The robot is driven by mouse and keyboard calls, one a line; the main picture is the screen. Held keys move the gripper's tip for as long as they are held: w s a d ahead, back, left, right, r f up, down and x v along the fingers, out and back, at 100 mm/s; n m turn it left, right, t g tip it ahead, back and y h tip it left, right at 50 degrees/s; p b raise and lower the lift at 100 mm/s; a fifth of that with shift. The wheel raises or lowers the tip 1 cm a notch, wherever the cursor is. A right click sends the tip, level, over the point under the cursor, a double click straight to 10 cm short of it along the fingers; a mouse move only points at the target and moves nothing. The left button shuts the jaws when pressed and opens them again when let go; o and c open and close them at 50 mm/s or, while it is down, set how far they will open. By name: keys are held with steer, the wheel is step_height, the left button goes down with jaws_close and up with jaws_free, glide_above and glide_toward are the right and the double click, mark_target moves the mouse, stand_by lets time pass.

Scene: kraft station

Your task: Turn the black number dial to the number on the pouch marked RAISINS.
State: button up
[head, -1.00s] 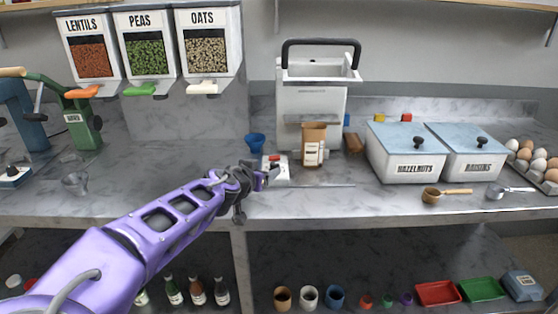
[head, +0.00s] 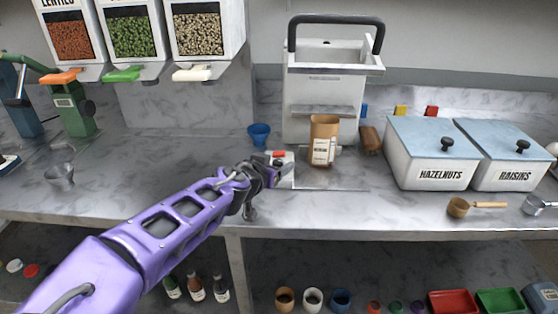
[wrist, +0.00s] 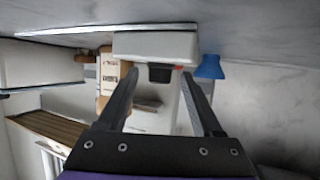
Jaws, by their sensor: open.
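A small white box with a red part (head: 279,153) stands on the counter; it also shows in the wrist view (wrist: 155,44). A black knob-like part (wrist: 160,74), apparently the dial, is on its face. My gripper (wrist: 160,76) is open, one finger to each side of the black part; contact cannot be told. In the head view my gripper (head: 275,172) hides part of the box. A brown pouch (head: 323,132) with a white label stands upright just right of the box. Its label is too small to read, and no dial numbers are legible.
A white machine (head: 325,85) with a black handle stands behind the pouch. A blue cup-like thing (head: 259,135) is left of the box. White bins marked HAZELNUTS (head: 430,172) and RAISINS (head: 512,177) stand at right.

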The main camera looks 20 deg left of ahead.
jaws_close()
stand_by(0.4)
